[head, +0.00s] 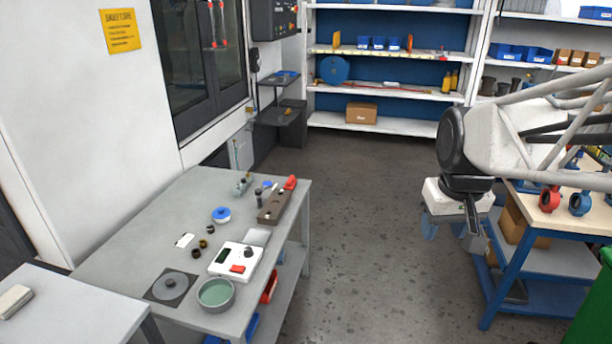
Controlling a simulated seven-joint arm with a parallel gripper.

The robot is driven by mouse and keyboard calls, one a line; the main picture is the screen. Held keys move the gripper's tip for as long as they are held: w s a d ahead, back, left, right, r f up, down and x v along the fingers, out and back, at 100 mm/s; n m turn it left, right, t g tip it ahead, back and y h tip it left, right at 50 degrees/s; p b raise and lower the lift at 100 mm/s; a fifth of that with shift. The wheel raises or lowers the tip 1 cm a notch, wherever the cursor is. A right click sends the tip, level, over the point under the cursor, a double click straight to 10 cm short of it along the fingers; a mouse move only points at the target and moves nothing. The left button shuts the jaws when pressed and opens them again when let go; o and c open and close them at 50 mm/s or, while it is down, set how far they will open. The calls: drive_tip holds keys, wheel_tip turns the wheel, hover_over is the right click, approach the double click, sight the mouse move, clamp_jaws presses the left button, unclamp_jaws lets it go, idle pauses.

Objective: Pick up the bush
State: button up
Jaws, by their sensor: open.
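Several small dark round parts, some with a brassy tint, lie near the middle of the grey table (120,235). One dark ring-like part (203,243) lies beside another small part (196,254), and a third (210,229) sits just behind them. They look like bushes, but they are too small to tell which one is the bush. My gripper (451,240) is at the right, open and empty, pointing down over the floor gap in front of the right-hand bench. It is far from the small parts and well above the floor.
The grey table also holds a green-filled bowl (215,294), a white device (236,261), a dark block (274,206), a blue-lidded pot (221,215) and a disc on a dark square (172,286). A wooden-topped bench (545,222) with valves stands right. Floor between is clear.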

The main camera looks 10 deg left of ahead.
drive_tip(key=w+a+f+n, duration=0.2)
drive_tip(key=w+a+n, duration=0.2)
drive_tip(key=w+a, duration=1.2)
drive_tip(key=w+a+f+n+g, duration=0.1)
drive_tip(key=w+a+f+n, duration=0.15)
drive_tip(key=w+a, duration=0.45)
drive_tip(key=w+a+f+n, duration=0.1)
drive_tip(key=w+a+f, duration=0.35)
drive_tip(key=a, duration=0.45)
drive_tip(key=w+a+f+n, duration=0.2)
drive_tip(key=a+f, duration=0.4)
drive_tip(key=a, duration=0.4)
drive_tip(key=w+a+f+n, duration=0.1)
drive_tip(key=w+a+f, duration=0.2)
drive_tip(key=a+f, duration=0.55)
drive_tip(key=s+a+f+n, duration=0.1)
drive_tip(key=a+f+n, duration=0.1)
drive_tip(key=a+f, duration=0.5)
drive_tip(key=s+a+f+n+g, duration=0.1)
drive_tip(key=a+f, duration=0.6)
drive_tip(key=a, duration=0.8)
drive_tip(key=shift+s+n, duration=0.45)
drive_tip(key=shift+s, duration=0.1)
drive_tip(key=shift+a+f, duration=0.1)
